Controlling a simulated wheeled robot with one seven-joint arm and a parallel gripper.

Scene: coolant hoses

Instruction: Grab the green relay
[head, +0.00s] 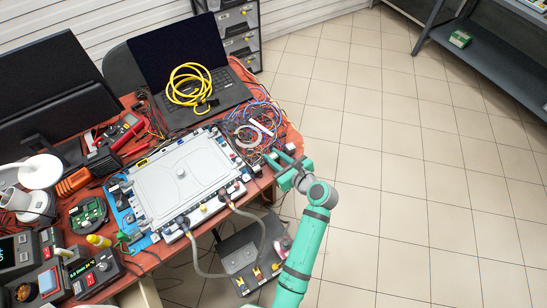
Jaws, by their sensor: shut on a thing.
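My teal gripper (282,160) is at the right edge of the red-brown workbench, beside the tangle of coloured wires. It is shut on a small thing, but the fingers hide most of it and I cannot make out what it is. I cannot pick out the green relay for certain. A green circuit board (88,214) lies on the left part of the bench, well away from my gripper. A small green and white block (460,39) sits on the shelf at the far right.
A large grey battery-like unit (180,170) with hoses on its near side fills the middle of the bench. A laptop (190,55) with a coiled yellow cable (190,84) stands behind it. Wires (252,126) lie left of my gripper. The tiled floor (400,180) on the right is clear.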

